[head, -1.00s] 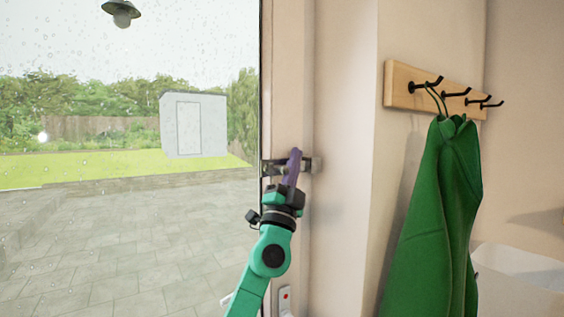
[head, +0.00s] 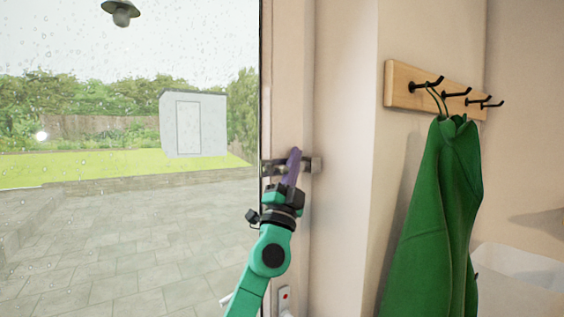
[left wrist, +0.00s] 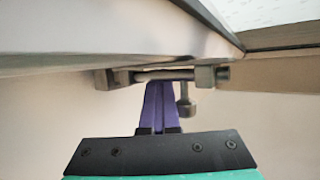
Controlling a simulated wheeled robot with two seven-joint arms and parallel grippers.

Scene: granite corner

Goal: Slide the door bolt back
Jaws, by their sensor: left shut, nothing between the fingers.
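The metal door bolt (head: 273,168) sits at the edge of the glass door, partly hidden behind my left gripper. In the left wrist view the bolt's rod (left wrist: 165,75) runs level between a left and a right bracket (left wrist: 205,77). Its knob (left wrist: 186,105) hangs below the rod, near the right bracket. My left gripper (head: 294,153) has purple fingers that are shut and empty. In the left wrist view the fingers (left wrist: 160,88) are just left of the knob, tips close to the rod; I cannot tell whether they touch either. My right gripper is not in view.
The glass door (head: 130,220) fills the left, with paving outside.

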